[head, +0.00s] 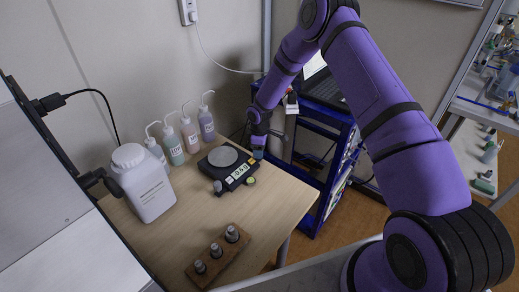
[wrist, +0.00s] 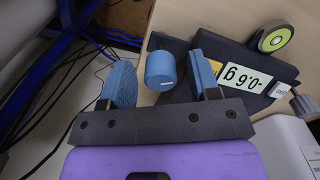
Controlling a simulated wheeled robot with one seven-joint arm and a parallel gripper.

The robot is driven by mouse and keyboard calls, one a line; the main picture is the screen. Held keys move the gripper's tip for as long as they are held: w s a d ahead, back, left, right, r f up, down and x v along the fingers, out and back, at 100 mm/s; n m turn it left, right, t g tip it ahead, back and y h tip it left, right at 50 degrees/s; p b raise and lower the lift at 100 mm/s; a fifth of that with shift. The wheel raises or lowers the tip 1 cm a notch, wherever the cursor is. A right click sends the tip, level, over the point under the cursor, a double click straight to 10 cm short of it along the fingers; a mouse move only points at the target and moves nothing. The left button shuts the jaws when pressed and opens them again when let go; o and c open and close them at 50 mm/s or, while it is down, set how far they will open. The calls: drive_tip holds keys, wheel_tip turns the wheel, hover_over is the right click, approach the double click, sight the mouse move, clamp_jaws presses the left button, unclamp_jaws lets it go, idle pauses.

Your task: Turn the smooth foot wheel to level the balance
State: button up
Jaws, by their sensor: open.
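The black balance (head: 232,170) stands on the wooden table; its lit display (wrist: 244,80) shows upside down in the wrist view. A smooth blue-grey foot wheel (wrist: 160,72) with a small white mark sits beside the balance. My gripper (wrist: 160,66) is open, with one blue finger on each side of this wheel. In the head view my gripper (head: 258,148) is at the balance's right side and hides the wheel. A round green level (wrist: 274,38) shows on the balance.
Another grey, ridged-looking wheel (wrist: 303,106) is at another corner. Several wash bottles (head: 173,145) stand behind the balance. A big white jar (head: 143,185) stands left. A blue cart (head: 320,140) is right.

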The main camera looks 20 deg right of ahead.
drive_tip(key=shift+r, duration=0.1)
wheel_tip(320, 180, up, 11)
idle(0.5)
drive_tip(key=shift+r, duration=2.8)
